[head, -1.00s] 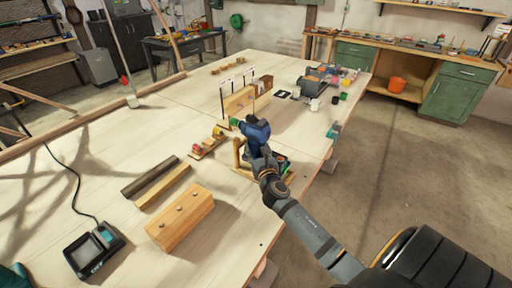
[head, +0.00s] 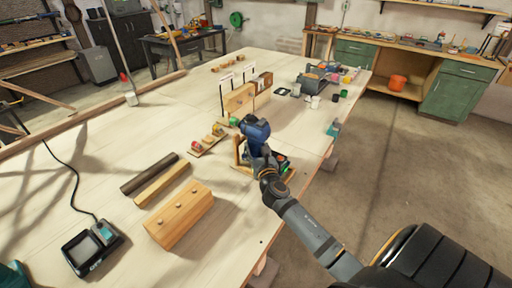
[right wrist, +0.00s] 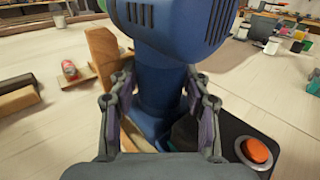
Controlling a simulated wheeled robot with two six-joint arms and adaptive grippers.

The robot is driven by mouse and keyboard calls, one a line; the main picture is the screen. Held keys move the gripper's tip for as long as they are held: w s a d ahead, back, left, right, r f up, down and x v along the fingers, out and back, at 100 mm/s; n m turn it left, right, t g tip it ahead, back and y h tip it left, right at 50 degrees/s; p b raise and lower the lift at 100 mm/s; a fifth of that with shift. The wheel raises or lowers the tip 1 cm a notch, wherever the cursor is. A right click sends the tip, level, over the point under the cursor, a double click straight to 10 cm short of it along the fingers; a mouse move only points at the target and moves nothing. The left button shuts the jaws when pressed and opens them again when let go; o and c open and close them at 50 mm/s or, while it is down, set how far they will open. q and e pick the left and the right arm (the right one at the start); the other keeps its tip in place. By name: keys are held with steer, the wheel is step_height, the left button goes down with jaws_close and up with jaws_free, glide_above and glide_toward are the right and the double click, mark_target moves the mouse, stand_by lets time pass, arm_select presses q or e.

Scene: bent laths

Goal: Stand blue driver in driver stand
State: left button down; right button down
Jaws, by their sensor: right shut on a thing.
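The blue driver (head: 256,129) is upright in the head view, its green-tipped nose pointing left. My right gripper (right wrist: 148,100) is shut around its blue handle, with one finger on each side; in the head view the gripper (head: 264,160) is below the driver's body. The driver stand (head: 237,150) is a wooden frame at the table's right edge, directly around and below the driver. Its wooden upright (right wrist: 104,56) shows left of the handle in the right wrist view. The handle's lower end is hidden, so I cannot tell whether it rests in the stand. My left gripper is out of view.
A drilled wooden block (head: 180,214), two laths (head: 162,185) and a charger (head: 92,249) lie left and nearer. A small board with coloured items (head: 208,141) lies just left of the stand. A dark part with an orange disc (right wrist: 257,150) is right of the handle.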

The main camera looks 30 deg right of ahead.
mark_target(257, 156)
steer(key=shift+f+b, duration=1.3)
steer(key=shift+f, duration=0.25)
stand_by(1.2)
steer(key=c, duration=0.6)
jaws_free()
steer(key=shift+o, duration=0.2)
steer(key=shift+s+f, duration=0.1)
steer(key=shift+f, duration=0.2)
steer(key=v, duration=1.2)
steer(key=shift+r, duration=0.3)
steer(key=shift+f, duration=0.1)
